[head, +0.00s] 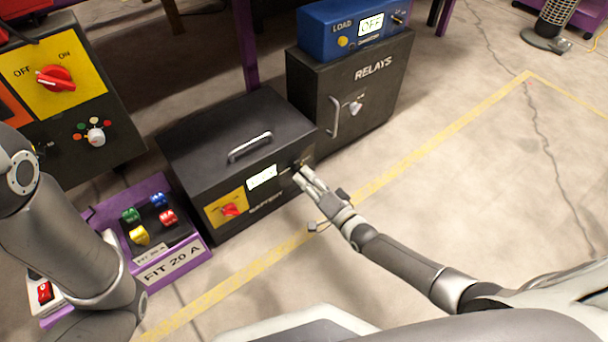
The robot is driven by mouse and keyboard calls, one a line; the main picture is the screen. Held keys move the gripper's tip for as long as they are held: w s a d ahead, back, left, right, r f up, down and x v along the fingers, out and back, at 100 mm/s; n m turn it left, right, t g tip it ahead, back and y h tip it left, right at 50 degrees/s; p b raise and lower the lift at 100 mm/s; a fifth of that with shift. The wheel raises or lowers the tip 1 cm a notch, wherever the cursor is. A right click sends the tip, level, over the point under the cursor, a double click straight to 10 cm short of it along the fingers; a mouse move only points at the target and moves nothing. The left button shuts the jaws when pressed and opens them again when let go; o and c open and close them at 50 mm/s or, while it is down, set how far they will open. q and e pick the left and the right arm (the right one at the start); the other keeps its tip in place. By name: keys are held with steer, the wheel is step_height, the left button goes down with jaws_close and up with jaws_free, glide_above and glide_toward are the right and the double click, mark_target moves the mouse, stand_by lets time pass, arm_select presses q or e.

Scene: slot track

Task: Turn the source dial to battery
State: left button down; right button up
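A black box (222,128) with a handle on top stands on the floor left of centre. Its front has a lit display (262,177), a yellow plate with a red switch (230,209), and a small dark dial (299,163) near the right end. I cannot read the dial's marks or its setting. My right gripper (304,174) reaches in from the right, with its fingertips at this dial and partly covering that corner. Whether the fingers grip or touch it is too small to tell. My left arm shows at the left, but its gripper is out of view.
A black RELAYS cabinet (353,88) stands behind, with a blue LOAD unit (350,28) reading OFF on it. At left are a panel with a red OFF/ON switch (57,78) and white knob (96,137), and a purple fuse tray (196,250).

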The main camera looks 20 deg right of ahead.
steer(key=v, duration=0.9)
steer(key=shift+s+d, duration=0.15)
steer(key=shift+s, duration=0.2)
